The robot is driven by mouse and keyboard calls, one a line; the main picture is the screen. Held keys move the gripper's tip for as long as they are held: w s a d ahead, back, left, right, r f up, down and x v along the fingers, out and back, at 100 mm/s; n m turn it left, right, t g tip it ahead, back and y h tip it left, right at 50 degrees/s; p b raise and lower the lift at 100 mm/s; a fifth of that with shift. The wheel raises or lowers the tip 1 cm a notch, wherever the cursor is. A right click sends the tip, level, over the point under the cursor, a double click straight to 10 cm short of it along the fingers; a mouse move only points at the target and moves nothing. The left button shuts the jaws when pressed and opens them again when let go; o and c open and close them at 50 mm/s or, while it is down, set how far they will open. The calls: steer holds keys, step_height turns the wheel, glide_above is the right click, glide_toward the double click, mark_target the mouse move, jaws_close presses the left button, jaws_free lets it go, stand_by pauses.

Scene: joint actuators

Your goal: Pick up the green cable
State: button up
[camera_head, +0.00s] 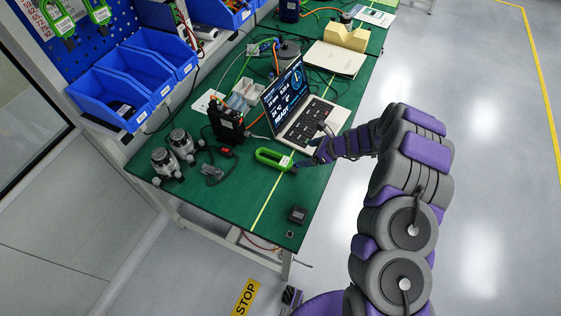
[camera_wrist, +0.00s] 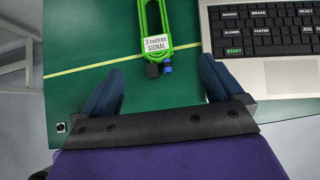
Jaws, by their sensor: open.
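The green cable (camera_head: 272,159) is a long looped bundle lying flat on the green table, with a white label. In the wrist view the cable (camera_wrist: 142,27) shows at the top centre; its label reads "3 metres SIGNAL", and a black and a blue connector are at its near end. My gripper (camera_wrist: 158,85) is open and empty, with one dark blue finger on each side. The cable's near end lies ahead of and roughly between the fingers, apart from both. In the head view my gripper (camera_head: 308,164) is just right of the cable.
An open laptop (camera_head: 302,128) stands close to the right of the cable. A black box (camera_head: 226,125), two actuators (camera_head: 178,143) and a dark connector piece (camera_head: 212,174) lie to the left. A small black block (camera_head: 298,215) sits near the front edge. The green table (camera_head: 240,205) is mostly clear in front.

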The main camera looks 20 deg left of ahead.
steer(key=b, duration=0.1)
glide_toward(282, 160)
steer(key=x, duration=0.2)
steer(key=w+x, duration=0.1)
steer(key=x, duration=0.1)
steer(key=shift+a+f, duration=0.1)
steer(key=shift+s+b+x, duration=0.2)
steer(key=shift+b+x, duration=0.15)
steer(key=shift+x, duration=0.95)
steer(key=shift+s+b+x, duration=0.2)
steer(key=shift+b+x, duration=0.15)
steer(key=shift+x, duration=1)
steer(key=c, duration=1.2)
